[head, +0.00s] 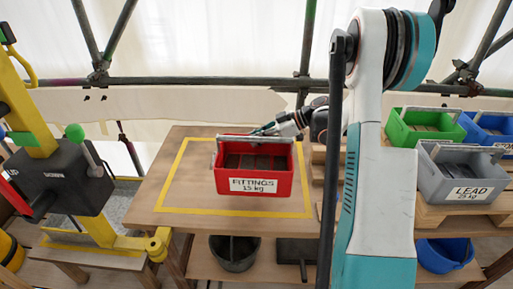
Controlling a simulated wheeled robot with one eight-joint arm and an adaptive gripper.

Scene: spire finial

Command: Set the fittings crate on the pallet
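The red fittings crate (254,185), labelled "FITTINGS 15 kg", is upright inside the yellow outline on the wooden table (165,185). I cannot tell for certain whether its base touches the table. Dark pieces lie inside it, and a grey handle bar runs along its top. My gripper (264,130) is at the crate's back rim, by the handle, reaching in from the right. The fingers are small and partly hidden, so their grip is unclear. The wooden pallet (435,213) is at the right, partly hidden behind my arm.
A green crate (402,132), a blue crate (477,137) and a grey "LEAD 25 kg" crate (460,190) stand on the pallet. A yellow and black winch (62,178) is at the left. A dark bucket (234,255) and a blue bucket (445,254) are below.

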